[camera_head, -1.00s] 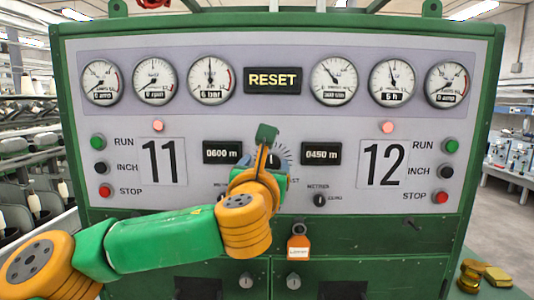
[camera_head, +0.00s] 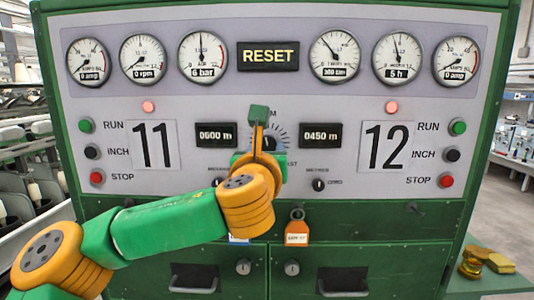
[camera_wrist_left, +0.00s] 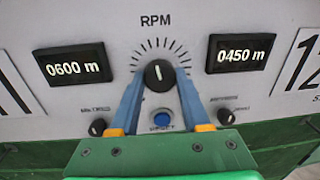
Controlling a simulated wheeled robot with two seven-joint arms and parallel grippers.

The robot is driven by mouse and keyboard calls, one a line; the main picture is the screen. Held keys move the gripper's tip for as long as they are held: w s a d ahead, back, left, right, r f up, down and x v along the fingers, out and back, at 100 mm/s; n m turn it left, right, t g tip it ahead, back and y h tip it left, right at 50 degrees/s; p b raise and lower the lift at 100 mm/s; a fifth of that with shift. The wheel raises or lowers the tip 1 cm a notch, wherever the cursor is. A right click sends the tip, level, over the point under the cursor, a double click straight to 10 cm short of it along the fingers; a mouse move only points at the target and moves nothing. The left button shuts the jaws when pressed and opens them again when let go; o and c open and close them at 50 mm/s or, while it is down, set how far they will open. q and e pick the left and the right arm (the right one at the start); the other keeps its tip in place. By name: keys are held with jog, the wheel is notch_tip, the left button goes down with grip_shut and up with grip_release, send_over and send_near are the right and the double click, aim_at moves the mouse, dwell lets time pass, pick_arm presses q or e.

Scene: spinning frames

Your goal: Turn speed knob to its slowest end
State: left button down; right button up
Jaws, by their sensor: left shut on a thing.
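The speed knob is a black dial (camera_wrist_left: 159,74) marked RPM in the left wrist view, with a ring of tick marks around it. Its white pointer line stands nearly upright. In the head view the knob (camera_head: 269,143) is partly hidden behind my left gripper. My left gripper (camera_wrist_left: 158,80) has its two blue fingers on either side of the knob, shut on it. My right gripper is not in view.
Displays (camera_head: 216,134) (camera_head: 321,134) stand either side. An orange tag (camera_head: 297,232) hangs below on the green cabinet.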

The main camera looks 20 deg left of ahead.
pick_arm(q)
jog(key=shift+d+f+n+y+b, duration=0.1)
jog(key=shift+n+y+b, duration=0.25)
jog(key=shift+n+b, duration=2.55)
jog(key=shift+d+f+n+y+b, duration=0.15)
jog(key=shift+n+y, duration=0.25)
jog(key=shift+n, duration=5.3)
jog(key=shift+a+r+n+y+b, duration=0.1)
jog(key=shift+n+y+b, duration=0.25)
jog(key=shift+n+b, duration=2.55)
jog(key=n+p, duration=0.2)
jog(key=n, duration=0.1)
jog(key=shift+p, duration=0.4)
jog(key=c, duration=0.7)
grip_release()
jog(key=o, duration=0.3)
jog(key=shift+s+d, duration=0.1)
jog(key=shift+o, duration=0.2)
jog(key=shift+r, duration=0.2)
